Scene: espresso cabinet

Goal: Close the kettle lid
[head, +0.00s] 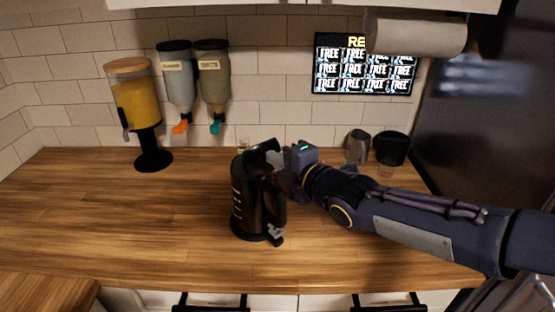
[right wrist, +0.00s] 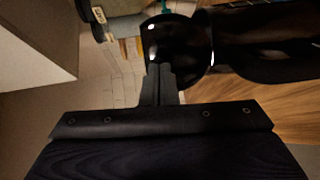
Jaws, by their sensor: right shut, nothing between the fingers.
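A black kettle (head: 247,205) stands upright on the wooden counter, its handle toward the lower right. Its lid (head: 262,147) is raised and tilted above the body. My right gripper (head: 287,165) is at the upper right of the kettle, close beside the lid, and partly hides that area. In the right wrist view its fingers (right wrist: 160,80) are together and empty, with their tips against or just in front of the glossy round lid (right wrist: 180,40); I cannot tell if they touch. The dark kettle body (right wrist: 265,55) lies to the right there. My left gripper is not in view.
A juice dispenser (head: 137,100) stands at the back left beside two wall dispensers (head: 177,80). A dark cup (head: 391,148) and a grey object (head: 357,147) stand at the back right. A paper roll (head: 415,37) hangs above. The left counter (head: 110,220) is clear.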

